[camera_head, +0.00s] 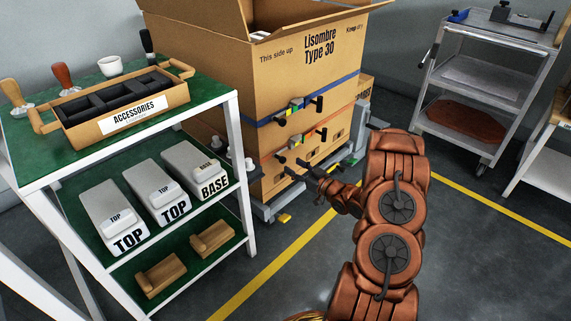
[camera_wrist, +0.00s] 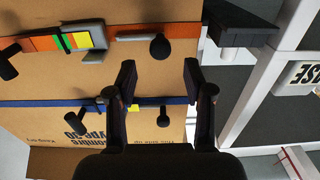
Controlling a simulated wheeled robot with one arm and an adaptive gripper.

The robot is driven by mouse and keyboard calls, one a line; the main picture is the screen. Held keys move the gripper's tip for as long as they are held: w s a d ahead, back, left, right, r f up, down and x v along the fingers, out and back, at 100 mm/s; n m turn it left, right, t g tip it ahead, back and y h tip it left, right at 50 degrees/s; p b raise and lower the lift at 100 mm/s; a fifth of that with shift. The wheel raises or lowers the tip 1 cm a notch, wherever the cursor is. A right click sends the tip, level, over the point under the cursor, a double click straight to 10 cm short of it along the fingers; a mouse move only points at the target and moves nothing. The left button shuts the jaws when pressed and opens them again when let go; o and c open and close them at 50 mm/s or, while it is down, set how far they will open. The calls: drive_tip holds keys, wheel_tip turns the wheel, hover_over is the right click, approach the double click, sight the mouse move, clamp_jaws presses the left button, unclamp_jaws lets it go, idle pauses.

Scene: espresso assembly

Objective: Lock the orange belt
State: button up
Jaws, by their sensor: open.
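Another orange stretch (camera_wrist: 135,38) lies right of the buckle, by a black knob (camera_wrist: 159,47). Whether the buckle is latched I cannot tell. My gripper (camera_wrist: 160,73) is open and empty, apart from the belt. In the head view my gripper (camera_head: 318,172) is close to the box's lower front.
A blue belt (camera_wrist: 40,102) with its own buckle (camera_head: 291,107) circles the cardboard box (camera_head: 310,65) higher up. Left stands a shelf rack (camera_head: 244,180) with an accessories tray (camera_head: 160,112) and labelled blocks. A metal cart (camera_head: 478,73) stands back right.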

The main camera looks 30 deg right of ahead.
sight(285, 161)
drive_tip(key=shift+b+x, duration=0.5)
drive_tip(key=shift+x, duration=1.95)
drive_tip(key=shift+c, duration=0.4)
clamp_jaws()
